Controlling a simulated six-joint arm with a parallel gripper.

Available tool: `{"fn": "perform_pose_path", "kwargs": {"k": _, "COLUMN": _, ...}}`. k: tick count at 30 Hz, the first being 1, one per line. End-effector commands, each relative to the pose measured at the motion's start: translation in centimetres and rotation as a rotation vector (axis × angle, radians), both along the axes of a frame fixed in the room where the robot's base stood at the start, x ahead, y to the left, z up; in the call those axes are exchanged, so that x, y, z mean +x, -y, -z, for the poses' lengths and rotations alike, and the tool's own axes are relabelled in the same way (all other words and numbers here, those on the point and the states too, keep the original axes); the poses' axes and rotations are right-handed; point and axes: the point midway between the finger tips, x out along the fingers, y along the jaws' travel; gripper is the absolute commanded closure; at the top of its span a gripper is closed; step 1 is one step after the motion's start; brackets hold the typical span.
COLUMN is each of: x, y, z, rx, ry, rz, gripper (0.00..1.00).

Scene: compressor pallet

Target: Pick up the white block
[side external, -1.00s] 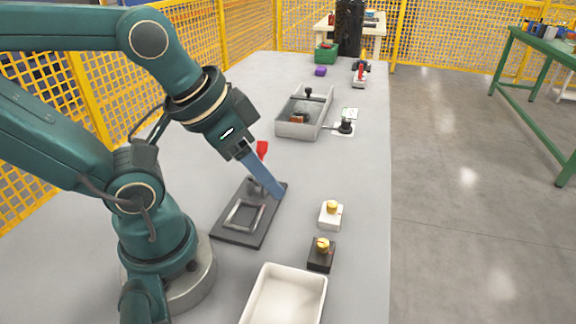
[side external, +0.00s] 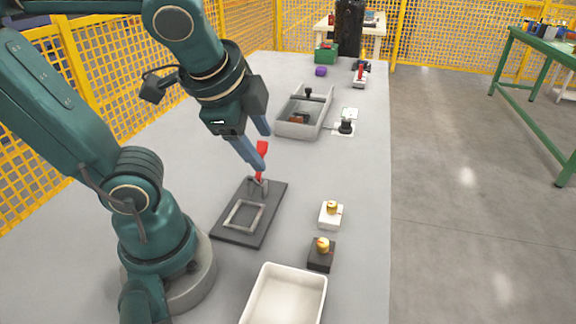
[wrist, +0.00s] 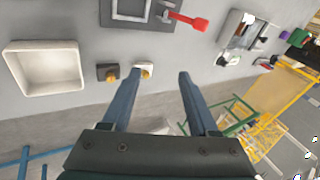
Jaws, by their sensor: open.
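The white block (side external: 330,216) has a brass-coloured knob on top and sits on the grey table near its right edge. In the wrist view the white block (wrist: 142,71) shows just beyond the tip of the left finger, which partly covers it. My gripper (side external: 262,150) is open and empty. In the side view it hangs above the table near the red-handled clamp, up and to the left of the white block and apart from it. In the wrist view my gripper's two fingers (wrist: 160,75) are spread wide with nothing between them.
A black block (side external: 321,255) with a similar knob stands close to the white block. A white tray (side external: 268,272) is at the front. The dark plate (side external: 226,229) carries a frame and a red-handled clamp (side external: 262,148). A grey bin (side external: 297,131) with parts stands farther back.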

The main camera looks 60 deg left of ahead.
Motion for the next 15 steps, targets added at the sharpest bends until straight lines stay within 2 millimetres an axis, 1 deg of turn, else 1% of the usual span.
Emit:
{"fn": "perform_pose_path", "kwargs": {"k": 1, "x": 0.6, "y": -0.5, "z": 0.3, "rx": 0.117, "ry": -0.036, "rz": 0.125, "gripper": 0.40}}
{"fn": "perform_pose_path", "kwargs": {"k": 3, "x": 1.8, "y": -1.3, "z": 0.4, "rx": 0.306, "ry": -0.082, "rz": 0.321, "gripper": 0.40}}
{"fn": "perform_pose_path", "kwargs": {"k": 6, "x": 3.9, "y": -1.8, "z": 0.1, "rx": 0.586, "ry": -0.145, "rz": 0.604, "gripper": 0.40}}
{"fn": "perform_pose_path", "kwargs": {"k": 9, "x": 6.0, "y": -1.5, "z": -0.5, "rx": 0.826, "ry": -0.192, "rz": 0.837, "gripper": 0.40}}
{"fn": "perform_pose_path", "kwargs": {"k": 11, "x": 7.1, "y": -1.1, "z": -0.9, "rx": 0.948, "ry": -0.213, "rz": 0.948, "gripper": 0.40}}
{"fn": "perform_pose_path", "kwargs": {"k": 15, "x": 9.2, "y": 0.5, "z": -1.7, "rx": 1.207, "ry": -0.251, "rz": 1.176, "gripper": 0.40}}
